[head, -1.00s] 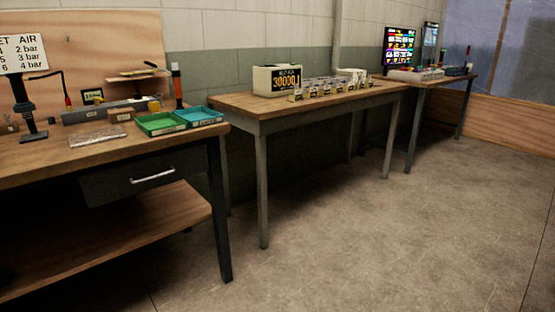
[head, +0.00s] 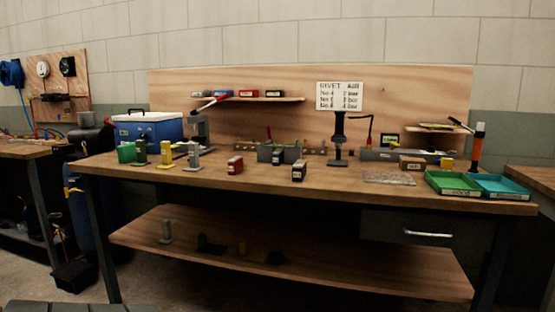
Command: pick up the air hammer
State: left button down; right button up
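I cannot tell for sure which item is the air hammer. A black stand tool (head: 339,138) stands below the rivet and air chart (head: 339,96). Several small coloured tools or blocks stand along the bench, including a green one (head: 140,152), a yellow one (head: 165,156), a grey one (head: 193,157) and a red one (head: 235,165). Neither of my grippers is in view.
A blue box (head: 148,130) stands at the bench's left end. Green (head: 453,184) and teal (head: 500,187) trays sit at its right end. A lower shelf (head: 290,258) holds small dark items. Another bench (head: 30,150) is at far left, with a blue hose reel (head: 11,73) above.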

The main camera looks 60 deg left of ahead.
aim_at(339, 116)
jog(key=i+u, duration=0.2)
jog(key=u, duration=1.7)
jog(key=l+z, duration=0.1)
jog(key=l, duration=0.1)
